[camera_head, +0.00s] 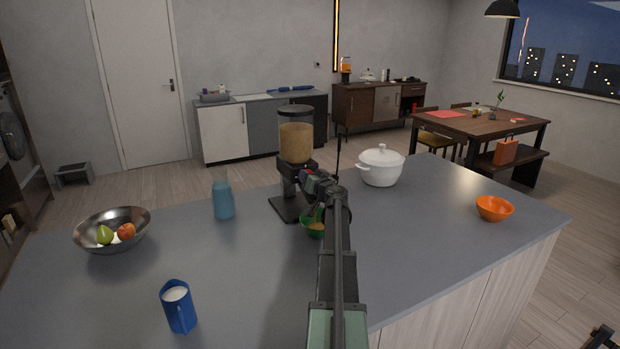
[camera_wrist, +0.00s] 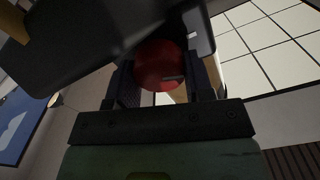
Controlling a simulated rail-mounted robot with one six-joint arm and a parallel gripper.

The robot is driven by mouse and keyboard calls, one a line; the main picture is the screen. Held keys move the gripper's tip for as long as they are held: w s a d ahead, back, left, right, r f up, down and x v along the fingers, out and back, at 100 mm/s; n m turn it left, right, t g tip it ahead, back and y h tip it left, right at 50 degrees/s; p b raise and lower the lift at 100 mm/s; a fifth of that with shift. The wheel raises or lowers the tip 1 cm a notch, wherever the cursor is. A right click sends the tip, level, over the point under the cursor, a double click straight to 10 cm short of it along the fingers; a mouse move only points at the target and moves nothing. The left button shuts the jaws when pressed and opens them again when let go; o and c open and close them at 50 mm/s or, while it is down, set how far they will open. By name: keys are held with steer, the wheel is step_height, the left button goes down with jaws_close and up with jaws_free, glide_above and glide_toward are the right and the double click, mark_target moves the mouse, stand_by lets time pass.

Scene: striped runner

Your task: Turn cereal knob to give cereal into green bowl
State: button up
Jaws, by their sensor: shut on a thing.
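The cereal dispenser (camera_head: 296,143) stands upright on the grey counter, with tan cereal in its clear hopper and a dark base. The green bowl (camera_head: 312,230) sits at its foot, partly hidden behind my arm, with some tan content showing inside. My gripper (camera_head: 318,183) is at the dispenser's middle, level with the outlet. In the wrist view my gripper (camera_wrist: 165,85) is shut on the red cereal knob (camera_wrist: 160,64), one finger on each side of it. The knob's exact turn cannot be told.
A blue glass bottle (camera_head: 223,199) stands left of the dispenser and a white lidded pot (camera_head: 381,166) to its right. A metal fruit bowl (camera_head: 113,231), a blue milk jug (camera_head: 178,306) and an orange bowl (camera_head: 494,208) are farther out.

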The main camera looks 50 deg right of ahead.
stand_by(0.3)
steer(key=o, duration=0.9)
steer(key=v, duration=1.1)
steer(key=shift+w, duration=0.1)
